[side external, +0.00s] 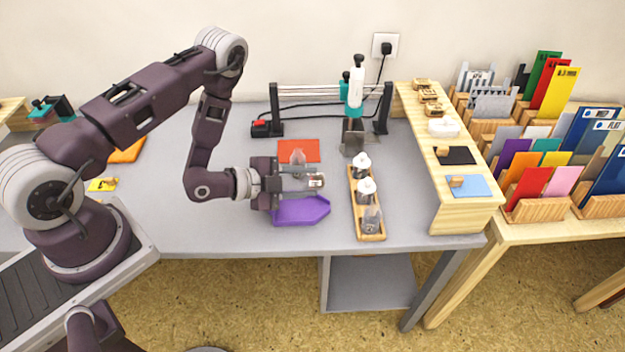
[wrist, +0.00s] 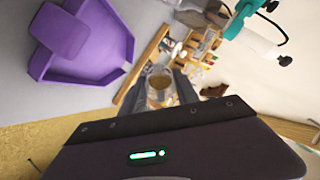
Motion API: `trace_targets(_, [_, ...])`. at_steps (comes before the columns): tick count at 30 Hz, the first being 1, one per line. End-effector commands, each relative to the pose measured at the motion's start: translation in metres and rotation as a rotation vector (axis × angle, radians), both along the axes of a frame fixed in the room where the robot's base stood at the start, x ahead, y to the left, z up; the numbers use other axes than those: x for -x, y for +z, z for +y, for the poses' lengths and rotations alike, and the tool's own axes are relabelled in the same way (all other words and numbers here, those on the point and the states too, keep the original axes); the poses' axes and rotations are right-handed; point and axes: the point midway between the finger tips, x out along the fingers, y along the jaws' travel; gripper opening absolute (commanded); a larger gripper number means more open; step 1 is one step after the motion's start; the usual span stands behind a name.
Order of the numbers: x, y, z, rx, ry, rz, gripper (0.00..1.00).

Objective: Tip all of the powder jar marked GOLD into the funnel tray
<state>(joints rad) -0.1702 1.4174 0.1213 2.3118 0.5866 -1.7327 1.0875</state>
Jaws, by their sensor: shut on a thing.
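My gripper (side external: 312,179) is shut on a small clear jar (side external: 316,181), held above the table just behind the purple funnel tray (side external: 300,211). In the wrist view the jar (wrist: 160,84) sits between the fingers, with brownish-gold contents showing inside. Its marking is too small to read, and I cannot tell its exact tilt. The tray lies on the table and shows at the upper left of the wrist view (wrist: 112,62). No powder can be made out in the tray.
A clear vessel (side external: 297,157) shows behind the gripper by an orange-red mat (side external: 312,147). A wooden rack (side external: 371,236) with several bottles stands right of the jar. A grey stand (side external: 353,138) and a wooden shelf (side external: 452,220) stand farther right. The front left tabletop is clear.

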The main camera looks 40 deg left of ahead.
Motion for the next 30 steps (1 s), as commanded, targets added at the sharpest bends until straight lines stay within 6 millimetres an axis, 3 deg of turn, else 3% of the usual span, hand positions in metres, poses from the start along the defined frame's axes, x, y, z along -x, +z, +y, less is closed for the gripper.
trace_targets(30, [0.0027, -0.0010, 0.0012, 0.080, 0.000, -0.195, 0.00])
